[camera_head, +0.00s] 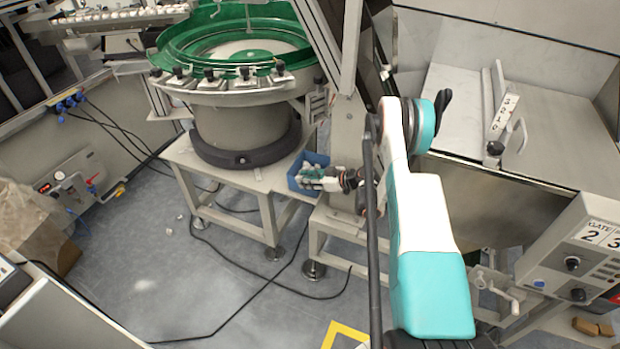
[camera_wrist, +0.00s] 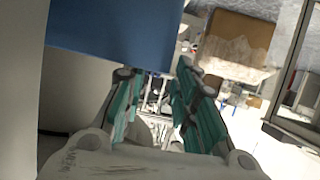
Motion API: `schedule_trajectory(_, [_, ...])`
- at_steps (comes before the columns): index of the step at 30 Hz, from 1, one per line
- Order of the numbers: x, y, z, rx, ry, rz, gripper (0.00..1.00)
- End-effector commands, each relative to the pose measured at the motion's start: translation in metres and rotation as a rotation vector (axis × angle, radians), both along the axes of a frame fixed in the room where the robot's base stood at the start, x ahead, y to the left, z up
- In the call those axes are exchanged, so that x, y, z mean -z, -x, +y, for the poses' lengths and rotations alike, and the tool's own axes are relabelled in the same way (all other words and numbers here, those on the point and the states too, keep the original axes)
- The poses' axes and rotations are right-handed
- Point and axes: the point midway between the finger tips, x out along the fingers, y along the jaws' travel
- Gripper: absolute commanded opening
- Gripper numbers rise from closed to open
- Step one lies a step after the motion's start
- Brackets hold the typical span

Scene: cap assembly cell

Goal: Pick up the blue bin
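The blue bin (camera_head: 295,171) sits on the edge of the pale metal stand beside the bowl feeder. Small pale parts show in it. My gripper (camera_head: 325,180) is at the bin's right side in the head view and hides part of it. In the wrist view a blue bin wall (camera_wrist: 115,32) fills the upper left, close to the fingertips. There my gripper (camera_wrist: 158,78) has its teal fingers apart, with the background visible between them. I cannot tell whether a finger touches the bin.
The green bowl feeder (camera_head: 245,120) stands just behind and left of the bin. A machine frame post (camera_head: 345,125) rises close to my arm. A control box (camera_head: 590,255) is at the right. Cables lie on the floor; a cardboard box (camera_head: 45,240) is far left.

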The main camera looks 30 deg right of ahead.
Motion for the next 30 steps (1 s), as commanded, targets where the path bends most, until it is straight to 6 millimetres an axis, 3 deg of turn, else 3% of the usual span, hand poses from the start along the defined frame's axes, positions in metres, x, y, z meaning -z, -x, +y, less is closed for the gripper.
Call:
schedule_trajectory(9, [0.018, -0.032, 0.023, -0.001, 0.000, 0.000, 0.27])
schedule_trajectory(16, [0.017, -0.035, 0.025, 0.000, 0.000, 0.000, 0.27])
schedule_trajectory(17, [0.017, -0.035, 0.025, 0.000, 0.000, 0.000, 0.24])
schedule_trajectory(20, [0.017, -0.034, 0.025, 0.000, 0.001, -0.001, 0.02])
schedule_trajectory(30, [0.016, -0.034, 0.024, 0.000, 0.001, -0.001, 0.00])
